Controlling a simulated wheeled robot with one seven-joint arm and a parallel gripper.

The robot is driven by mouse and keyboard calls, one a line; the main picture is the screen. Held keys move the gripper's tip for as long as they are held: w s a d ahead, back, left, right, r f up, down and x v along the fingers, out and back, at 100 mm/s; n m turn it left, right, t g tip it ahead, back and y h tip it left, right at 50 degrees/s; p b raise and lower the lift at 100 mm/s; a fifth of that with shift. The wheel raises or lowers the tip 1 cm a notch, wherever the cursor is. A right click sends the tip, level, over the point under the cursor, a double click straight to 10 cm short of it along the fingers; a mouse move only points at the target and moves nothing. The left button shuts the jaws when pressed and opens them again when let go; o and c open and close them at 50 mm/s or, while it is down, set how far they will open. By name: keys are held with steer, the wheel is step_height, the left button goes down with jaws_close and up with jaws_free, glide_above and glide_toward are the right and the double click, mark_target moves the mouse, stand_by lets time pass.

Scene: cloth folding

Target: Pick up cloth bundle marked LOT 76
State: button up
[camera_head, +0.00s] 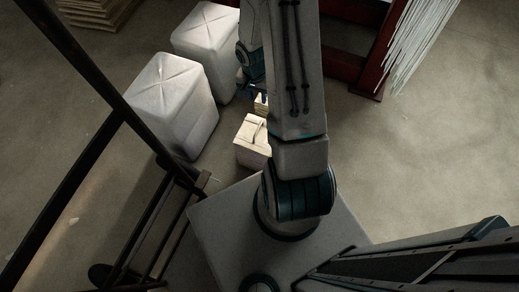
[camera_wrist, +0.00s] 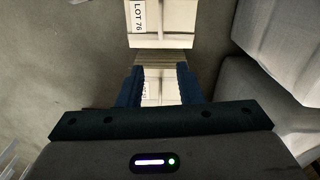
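The cloth bundle marked LOT 76 (camera_wrist: 165,22) is pale cream with a white label. It lies at the top of the wrist view, beyond my fingertips and cut off by the frame edge. My gripper (camera_wrist: 161,85) has its two blue fingers apart, with another pale bundle (camera_wrist: 161,88) showing between them; its label is mostly hidden. I cannot tell whether the fingers touch it. In the head view, a pale strapped bundle (camera_head: 252,135) sits left of my arm, and part of another (camera_head: 261,102) shows behind it. Labels are unreadable there, and my arm hides most of my gripper.
Two large white sacks (camera_head: 170,103) (camera_head: 207,45) stand close on the left of the bundles. A red frame (camera_head: 345,68) with white hanging strands (camera_head: 424,35) stands at the back right. A dark railing (camera_head: 85,118) crosses the left. Floor at the right is clear.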

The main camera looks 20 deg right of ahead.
steer(key=m+b, duration=0.1)
steer(key=b, duration=0.4)
glide_above(258, 129)
step_height(258, 129, down, 15)
steer(key=shift+d+r, duration=0.1)
steer(key=shift+y, duration=0.3)
steer(key=shift+w+d+f+b, duration=0.15)
steer(key=shift+f+b, duration=0.6)
steer(key=shift+f, duration=0.75)
steer(key=shift+w+d+f+b, duration=0.1)
steer(key=shift+f+b, duration=0.6)
steer(key=shift+f, duration=0.8)
steer(key=shift+a+r, duration=0.15)
steer(key=shift+r, duration=0.1)
steer(key=shift+c, duration=0.5)
steer(key=shift+s, duration=0.1)
jaws_close()
steer(key=shift+s+a, duration=0.1)
steer(key=shift+a, duration=0.05)
